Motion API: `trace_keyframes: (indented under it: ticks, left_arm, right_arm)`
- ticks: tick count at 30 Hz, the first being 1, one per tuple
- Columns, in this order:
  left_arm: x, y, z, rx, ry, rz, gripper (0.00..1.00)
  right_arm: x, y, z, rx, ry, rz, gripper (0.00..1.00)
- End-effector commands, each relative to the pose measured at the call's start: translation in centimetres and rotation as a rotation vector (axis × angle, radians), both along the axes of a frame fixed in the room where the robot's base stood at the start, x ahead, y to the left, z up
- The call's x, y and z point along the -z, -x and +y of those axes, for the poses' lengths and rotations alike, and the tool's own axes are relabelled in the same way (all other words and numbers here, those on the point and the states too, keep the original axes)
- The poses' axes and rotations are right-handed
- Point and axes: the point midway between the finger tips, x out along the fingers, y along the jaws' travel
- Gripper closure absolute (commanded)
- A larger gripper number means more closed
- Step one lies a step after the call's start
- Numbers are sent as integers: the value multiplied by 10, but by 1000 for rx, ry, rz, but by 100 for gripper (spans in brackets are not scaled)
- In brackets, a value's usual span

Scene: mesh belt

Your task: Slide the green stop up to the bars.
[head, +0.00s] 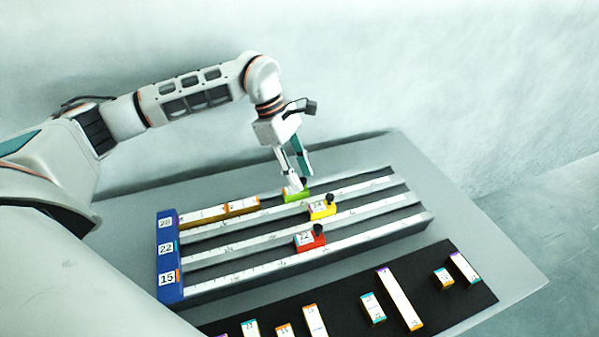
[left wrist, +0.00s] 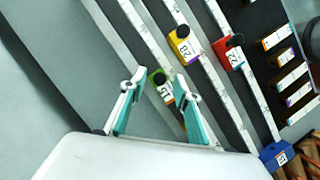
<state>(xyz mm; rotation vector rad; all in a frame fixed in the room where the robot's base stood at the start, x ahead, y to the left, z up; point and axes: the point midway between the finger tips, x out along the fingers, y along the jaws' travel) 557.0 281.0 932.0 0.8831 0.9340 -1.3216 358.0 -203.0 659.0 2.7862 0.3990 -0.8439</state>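The green stop (head: 296,196) sits in the back channel of the ruled rack, and also shows in the left wrist view (left wrist: 154,76) with its black knob. Orange-edged white bars (head: 218,211) lie in the same channel, against the blue end block (head: 167,251). A short gap separates their right end from the green stop. My left gripper (head: 296,181) is right at the green stop, pointing down. In the left wrist view its fingers (left wrist: 160,80) are apart, with the stop between their tips; I cannot tell whether they touch it. My right gripper is not in view.
A yellow stop (head: 321,210) and a red stop (head: 310,238) sit in the other channels. The end block carries labels 20, 22 and 15. Several loose bars, including a long one (head: 399,299), lie on a black mat (head: 345,291) in front. The table's right side is clear.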

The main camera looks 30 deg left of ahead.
Motion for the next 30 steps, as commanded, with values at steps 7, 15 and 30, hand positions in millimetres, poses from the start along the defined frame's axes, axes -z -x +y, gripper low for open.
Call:
trace_keyframes:
  ticks: [7,15,30]
  left_arm:
    - [1,0,0,0,0,-1,69]
    - [1,0,0,-1,0,0,100]
    - [2,49,44,-6,-4,9,100]
  right_arm:
    - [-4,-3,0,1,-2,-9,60]
    - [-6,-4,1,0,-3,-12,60]
    - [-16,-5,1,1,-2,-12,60]
